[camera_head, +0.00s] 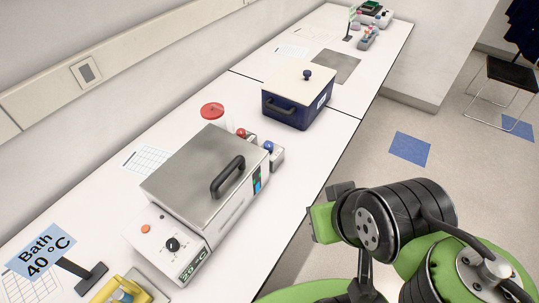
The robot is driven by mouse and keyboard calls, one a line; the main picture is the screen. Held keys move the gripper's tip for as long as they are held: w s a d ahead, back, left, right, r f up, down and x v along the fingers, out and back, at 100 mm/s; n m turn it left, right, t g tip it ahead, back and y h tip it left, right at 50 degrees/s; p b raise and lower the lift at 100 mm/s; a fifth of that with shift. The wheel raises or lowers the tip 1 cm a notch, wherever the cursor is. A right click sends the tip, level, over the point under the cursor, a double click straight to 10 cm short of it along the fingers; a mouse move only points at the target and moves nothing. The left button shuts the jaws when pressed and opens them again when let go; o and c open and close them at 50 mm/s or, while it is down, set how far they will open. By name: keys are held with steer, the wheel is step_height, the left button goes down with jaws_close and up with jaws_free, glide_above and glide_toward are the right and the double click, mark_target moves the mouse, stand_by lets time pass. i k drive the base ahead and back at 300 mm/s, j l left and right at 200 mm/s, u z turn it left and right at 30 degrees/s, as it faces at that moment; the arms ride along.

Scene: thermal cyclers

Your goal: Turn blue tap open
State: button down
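The blue tap (269,147) is a small blue knob on a grey block at the far right end of a steel-lidded water bath (190,185). A red tap (241,132) stands just left of it. My arm is at the lower right, over the floor beside the bench. Its green and dark end (326,217) is to the right of the bath and apart from the taps. The fingers of my gripper cannot be made out, so its opening is hidden. How far the blue tap is turned cannot be told.
A dark blue box with a cream lid (300,80) stands behind the taps. A "Bath 40 °C" sign (42,250) and a yellow item (118,290) are at the lower left. The bench's right edge borders open floor.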

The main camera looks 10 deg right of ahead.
mark_target(268, 146)
steer(key=i+u, duration=0.2)
steer(key=u, duration=0.25)
steer(key=i+l+u, duration=0.1)
steer(key=u, duration=0.3)
steer(key=i, duration=0.1)
